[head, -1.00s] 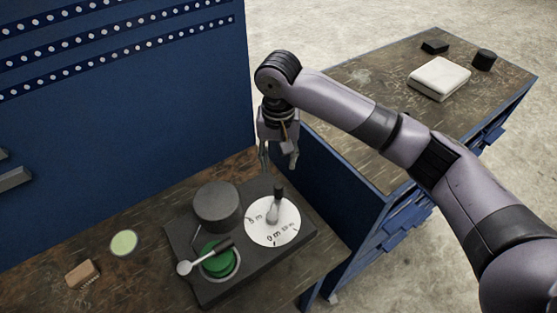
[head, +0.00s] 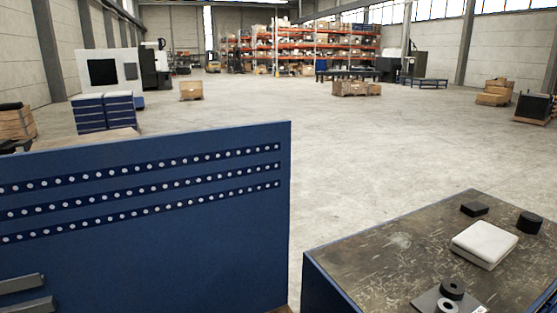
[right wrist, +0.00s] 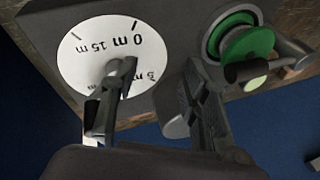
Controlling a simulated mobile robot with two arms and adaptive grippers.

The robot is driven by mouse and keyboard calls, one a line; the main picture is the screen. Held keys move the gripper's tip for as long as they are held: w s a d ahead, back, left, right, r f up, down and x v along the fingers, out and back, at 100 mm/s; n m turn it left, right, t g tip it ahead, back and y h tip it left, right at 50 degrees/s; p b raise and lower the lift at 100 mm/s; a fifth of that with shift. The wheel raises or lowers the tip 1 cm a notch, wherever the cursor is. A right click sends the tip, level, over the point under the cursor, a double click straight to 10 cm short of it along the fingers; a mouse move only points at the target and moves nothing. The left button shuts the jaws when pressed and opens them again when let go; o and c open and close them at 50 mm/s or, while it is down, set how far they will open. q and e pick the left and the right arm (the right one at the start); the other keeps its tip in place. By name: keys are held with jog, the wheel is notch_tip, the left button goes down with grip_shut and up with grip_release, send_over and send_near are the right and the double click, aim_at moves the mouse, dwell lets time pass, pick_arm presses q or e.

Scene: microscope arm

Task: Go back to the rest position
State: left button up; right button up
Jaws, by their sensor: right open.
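My right gripper (right wrist: 150,95) shows in the right wrist view with its two fingers apart and nothing seen held between them. Beyond the left finger lies a white dial (right wrist: 80,50) with printed "0 m" and "15 m" marks, partly covered by that finger. The dial's upright handle cannot be told apart from the finger here. To the right is a round green part (right wrist: 252,43) in a grey ring, with a dark-handled tool (right wrist: 243,72) in front of it. Neither gripper shows in the head view. My left gripper is in no view.
In the head view, a blue perforated panel (head: 150,240) stands at the left. A worn workbench (head: 375,265) at the right holds a white block (head: 484,244), black pieces (head: 530,222) and a plate with dark rings (head: 451,288). Open concrete floor (head: 370,140) lies behind.

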jog(key=shift+t+h, duration=0.5)
jog(key=shift+t, duration=0.4)
jog(key=s+d+f, duration=0.1)
jog(key=s+d, duration=0.1)
jog(key=s+d+f, duration=0.1)
jog(key=s+d, duration=0.1)
jog(key=d, duration=0.1)
jog(key=s+d+f, duration=0.1)
jog(key=s+d, duration=0.2)
jog(key=shift+f, duration=0.25)
jog(key=s+d+f+h, duration=0.1)
jog(key=s+d+h, duration=0.2)
jog(key=s+d, duration=0.6)
notch_tip(320, 180, down, 29)
jog(key=d+g+b, duration=0.1)
jog(key=b, duration=0.2)
jog(key=s+d+f+g+b, duration=0.1)
jog(key=s+d+f+b, duration=0.1)
jog(key=s+f, duration=1.4)
notch_tip(320, 180, down, 3)
jog(key=shift+s+d+r, duration=0.2)
jog(key=shift+s+d, duration=0.15)
jog(key=shift+d, duration=0.15)
